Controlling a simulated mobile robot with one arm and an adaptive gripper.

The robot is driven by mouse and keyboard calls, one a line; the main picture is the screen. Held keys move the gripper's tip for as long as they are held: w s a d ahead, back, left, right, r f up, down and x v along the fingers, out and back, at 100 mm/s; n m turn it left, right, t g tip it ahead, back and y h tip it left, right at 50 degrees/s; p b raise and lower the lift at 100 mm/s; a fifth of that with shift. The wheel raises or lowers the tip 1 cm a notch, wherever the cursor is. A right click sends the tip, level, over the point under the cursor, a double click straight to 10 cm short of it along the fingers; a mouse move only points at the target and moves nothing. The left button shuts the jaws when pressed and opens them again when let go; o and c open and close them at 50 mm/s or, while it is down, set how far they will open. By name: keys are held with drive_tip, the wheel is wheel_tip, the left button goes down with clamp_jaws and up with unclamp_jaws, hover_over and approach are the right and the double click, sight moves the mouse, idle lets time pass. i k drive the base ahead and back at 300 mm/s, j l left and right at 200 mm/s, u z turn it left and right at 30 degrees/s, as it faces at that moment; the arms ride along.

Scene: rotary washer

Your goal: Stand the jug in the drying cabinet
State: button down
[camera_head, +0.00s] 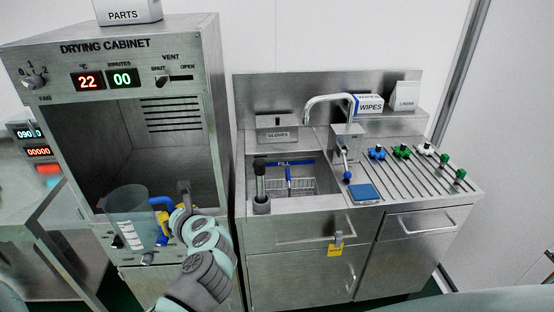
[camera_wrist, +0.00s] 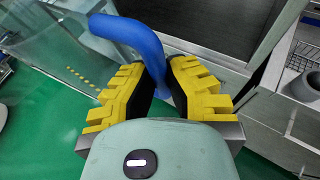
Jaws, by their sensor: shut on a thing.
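The jug (camera_head: 130,215) is clear with white marks and a blue handle (camera_head: 163,202). My gripper (camera_head: 168,222) is shut on the blue handle, and the jug looks upright in front of the drying cabinet (camera_head: 130,56). In the wrist view the yellow-padded fingers of my gripper (camera_wrist: 160,90) close around the blue handle (camera_wrist: 130,38), with the clear jug (camera_wrist: 55,45) at the left. The cabinet's opening is uncovered and its dark inside looks empty where visible. The jug and my arm hide the lower part of the opening.
A metal door (camera_head: 65,250) stands open at the cabinet's lower left. A sink (camera_head: 310,188) with a tap (camera_head: 330,98) is to the right, with a drainboard (camera_head: 410,175) beyond it. A PARTS box (camera_head: 125,12) sits on top of the cabinet.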

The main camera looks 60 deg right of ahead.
sight(158, 181)
drive_tip(key=i+l, duration=0.95)
drive_tip(key=i, duration=0.15)
